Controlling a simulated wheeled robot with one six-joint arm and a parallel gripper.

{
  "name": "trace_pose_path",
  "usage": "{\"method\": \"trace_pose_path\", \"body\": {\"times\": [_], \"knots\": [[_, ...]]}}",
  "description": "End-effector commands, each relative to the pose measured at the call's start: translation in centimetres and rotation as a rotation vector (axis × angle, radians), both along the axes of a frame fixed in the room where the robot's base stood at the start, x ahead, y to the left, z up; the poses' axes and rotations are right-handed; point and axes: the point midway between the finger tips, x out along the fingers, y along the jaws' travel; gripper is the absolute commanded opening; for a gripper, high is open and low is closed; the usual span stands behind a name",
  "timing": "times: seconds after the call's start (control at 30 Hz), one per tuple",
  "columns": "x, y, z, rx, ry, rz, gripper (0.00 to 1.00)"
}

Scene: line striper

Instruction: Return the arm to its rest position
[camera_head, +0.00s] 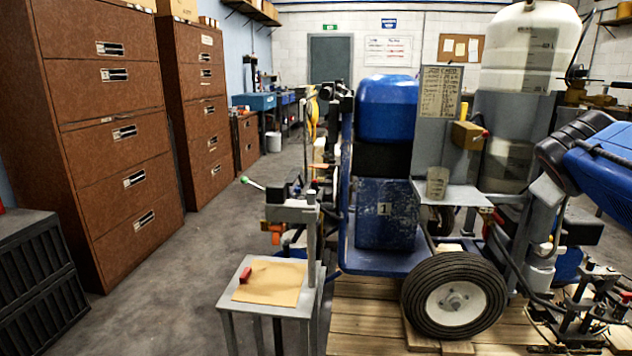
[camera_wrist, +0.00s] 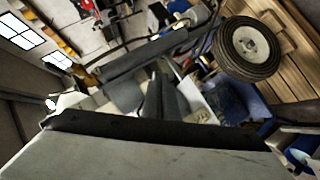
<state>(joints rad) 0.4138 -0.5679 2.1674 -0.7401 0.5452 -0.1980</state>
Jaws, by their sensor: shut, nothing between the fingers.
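My gripper (camera_wrist: 160,85) shows in the wrist view as two dark fingers close together at the middle, above a pale grey body with a black edge. It is shut, and nothing shows between the fingers. I cannot make it out clearly in the head view. The line striper (camera_head: 385,215), with a blue body and a white tank (camera_head: 530,45), stands on a wooden pallet. Its black-tyred wheel (camera_head: 453,296) faces me, and a similar wheel (camera_wrist: 248,49) is at the upper right of the wrist view, apart from the fingers.
Brown drawer cabinets (camera_head: 110,150) line the left. A dark crate (camera_head: 38,290) is at the lower left. Clear floor (camera_head: 190,250) runs between the cabinets and the stand.

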Motion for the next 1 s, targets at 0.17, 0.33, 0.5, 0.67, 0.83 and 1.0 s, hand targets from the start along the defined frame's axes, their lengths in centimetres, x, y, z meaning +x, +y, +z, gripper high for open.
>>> {"method": "trace_pose_path", "body": {"times": [0.17,0.33,0.5,0.67,0.83,1.0], "knots": [[-2.1,7.0,-8.5,0.273,0.029,0.015,0.0],[-5.2,13.7,-16.0,0.517,0.1,0.017,0.0],[-9.3,19.9,-22.3,0.73,0.2,0.013,0.0],[-12.4,23.8,-25.9,0.861,0.281,0.005,0.0],[-13.9,25.3,-27.3,0.917,0.318,-0.001,0.0],[-13.9,25.3,-27.3,0.917,0.318,-0.001,0.0]]}}
